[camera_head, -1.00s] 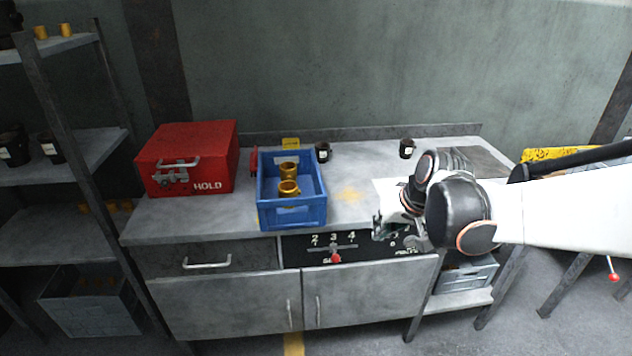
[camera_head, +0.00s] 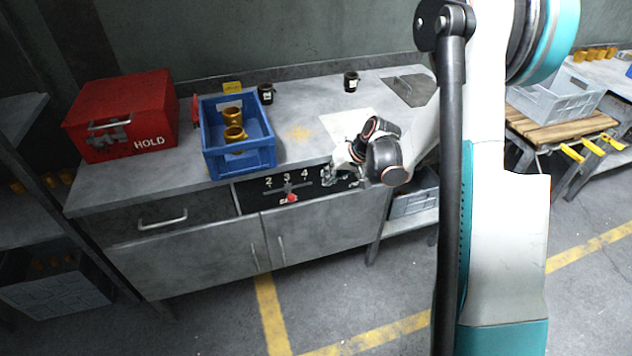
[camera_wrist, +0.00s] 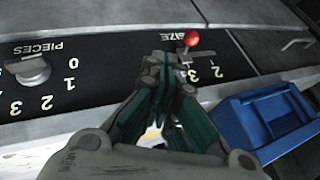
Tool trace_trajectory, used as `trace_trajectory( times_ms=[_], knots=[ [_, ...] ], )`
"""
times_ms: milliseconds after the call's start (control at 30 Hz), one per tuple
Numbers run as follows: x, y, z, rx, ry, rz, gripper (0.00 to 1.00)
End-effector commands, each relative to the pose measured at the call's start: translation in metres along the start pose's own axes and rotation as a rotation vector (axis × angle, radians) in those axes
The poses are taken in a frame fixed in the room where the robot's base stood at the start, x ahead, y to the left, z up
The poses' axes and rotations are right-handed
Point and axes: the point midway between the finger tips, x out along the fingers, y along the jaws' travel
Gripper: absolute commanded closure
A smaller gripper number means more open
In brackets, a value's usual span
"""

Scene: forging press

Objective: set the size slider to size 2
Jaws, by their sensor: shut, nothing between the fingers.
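The size slider has a red knob (camera_head: 292,198) on a black panel (camera_head: 250,196) at the front of the grey bench. Its pointer stands at about the 3, between the 2 on the left and the 4 on the right. In the wrist view the panel appears upside down, with the red knob (camera_wrist: 191,38) just right of my fingertips. My gripper (camera_head: 328,180) is shut and empty, to the right of the knob and apart from it. In the wrist view my gripper (camera_wrist: 172,62) hides the panel around the 4.
A PIECES dial (camera_wrist: 30,70) sits on the same panel. A blue crate (camera_head: 240,160) with brass parts and a red HOLD box (camera_head: 125,118) stand on the bench. Black cups (camera_head: 351,82) stand behind. Cabinet doors (camera_head: 205,262) lie below the panel.

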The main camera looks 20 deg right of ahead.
Motion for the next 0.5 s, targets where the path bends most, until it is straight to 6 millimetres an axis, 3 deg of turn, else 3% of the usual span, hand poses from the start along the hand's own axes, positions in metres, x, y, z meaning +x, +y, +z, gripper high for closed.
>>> trace_trajectory(
  times_ms=[500],
  knots=[
    [0.097, -0.002, 0.002, -0.002, -0.001, -0.001, 1.0]
  ],
)
